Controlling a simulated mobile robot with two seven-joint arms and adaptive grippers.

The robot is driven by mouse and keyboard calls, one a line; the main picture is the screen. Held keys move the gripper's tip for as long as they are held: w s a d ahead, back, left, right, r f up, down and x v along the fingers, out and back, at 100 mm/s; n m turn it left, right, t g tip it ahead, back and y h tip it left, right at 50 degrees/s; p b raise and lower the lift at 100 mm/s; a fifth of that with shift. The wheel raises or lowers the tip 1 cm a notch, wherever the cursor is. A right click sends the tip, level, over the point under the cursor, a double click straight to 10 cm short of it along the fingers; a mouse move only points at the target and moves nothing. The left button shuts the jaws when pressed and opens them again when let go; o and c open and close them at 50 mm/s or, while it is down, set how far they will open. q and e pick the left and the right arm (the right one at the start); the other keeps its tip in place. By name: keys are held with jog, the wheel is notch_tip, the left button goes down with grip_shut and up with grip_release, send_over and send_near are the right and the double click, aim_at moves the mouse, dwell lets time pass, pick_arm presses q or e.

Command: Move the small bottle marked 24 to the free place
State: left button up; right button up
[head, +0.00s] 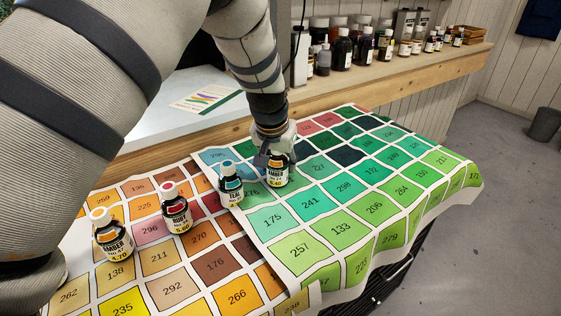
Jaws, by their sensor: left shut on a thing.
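My left gripper (273,147) points down and is shut on a small dark bottle (277,175) with a pale label; its tiny print seems to include 24. The gripper hides the bottle's top. The bottle stands over the green colour sheet (341,200), near its left part; I cannot tell whether its base touches the sheet. A teal-capped bottle (230,186) stands close by on its left. A red-capped bottle (177,210) and a white-capped bottle (112,238) stand further left on the orange and brown sheet (188,262). My right gripper is not in view.
The numbered squares right of the held bottle are bare. A colour card (207,98) lies on the pale surface behind. The sheets overhang the front right edge.

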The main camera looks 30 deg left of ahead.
pick_arm(q)
jog(key=o, duration=1.2)
jog(key=shift+f, duration=0.1)
jog(key=shift+r, duration=0.4)
jog(key=p+v, duration=0.2)
jog(key=v, duration=0.9)
jog(key=shift+s+r, duration=0.2)
jog(key=shift+r, duration=0.05)
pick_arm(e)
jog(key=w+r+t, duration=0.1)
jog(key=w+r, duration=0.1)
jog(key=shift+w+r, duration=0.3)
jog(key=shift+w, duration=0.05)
pick_arm(q)
jog(key=shift+d+f, duration=0.1)
jog(key=shift+d, duration=0.1)
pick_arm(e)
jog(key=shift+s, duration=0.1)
